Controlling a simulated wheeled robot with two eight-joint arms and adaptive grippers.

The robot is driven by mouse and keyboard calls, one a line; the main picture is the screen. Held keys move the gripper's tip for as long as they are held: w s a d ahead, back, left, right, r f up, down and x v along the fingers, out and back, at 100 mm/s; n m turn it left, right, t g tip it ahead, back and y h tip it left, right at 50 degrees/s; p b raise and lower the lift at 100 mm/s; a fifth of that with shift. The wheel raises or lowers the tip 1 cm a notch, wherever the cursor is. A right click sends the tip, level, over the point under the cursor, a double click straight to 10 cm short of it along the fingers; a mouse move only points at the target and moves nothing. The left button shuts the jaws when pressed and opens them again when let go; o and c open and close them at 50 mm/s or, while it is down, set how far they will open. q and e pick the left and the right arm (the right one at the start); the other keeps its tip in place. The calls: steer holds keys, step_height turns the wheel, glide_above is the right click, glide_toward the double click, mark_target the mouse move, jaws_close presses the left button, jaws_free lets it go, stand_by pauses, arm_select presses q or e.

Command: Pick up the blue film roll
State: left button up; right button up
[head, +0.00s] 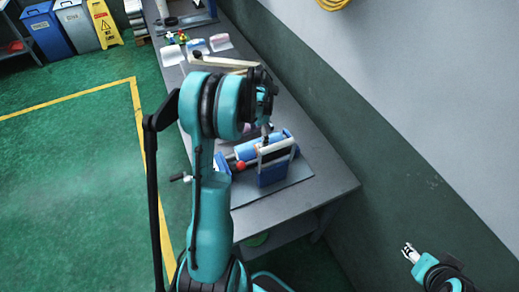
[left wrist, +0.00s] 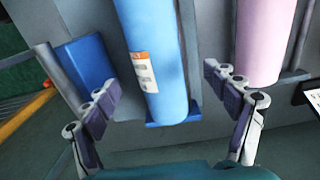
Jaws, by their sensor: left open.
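The blue film roll (left wrist: 152,60) is a long light-blue cylinder with an orange and white label. In the left wrist view it runs down from the top edge, its near end above a darker blue piece. In the head view a blue cylinder (head: 246,150) lies on the bench beneath my left arm. My left gripper (left wrist: 165,98) is open, one finger on each side of the roll's near end, with gaps showing; contact is not visible. In the head view its fingers are mostly hidden by my arm. My right gripper (head: 409,253) is far off at the lower right, empty.
A pink roll (left wrist: 268,40) lies right of the blue one, near the right finger. A blue block (left wrist: 86,62) stands at left. The grey bench (head: 330,178) runs along the wall, with a red knob (head: 241,166) by the roll. Green floor lies left.

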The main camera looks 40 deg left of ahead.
mark_target(259, 142)
arm_select(q)
step_height(259, 142, down, 6)
steer(key=shift+d+f+b, duration=0.15)
steer(key=shift+f+b, duration=0.05)
steer(key=shift+b, duration=0.25)
steer(key=shift+r, duration=0.1)
steer(key=c, duration=1.9)
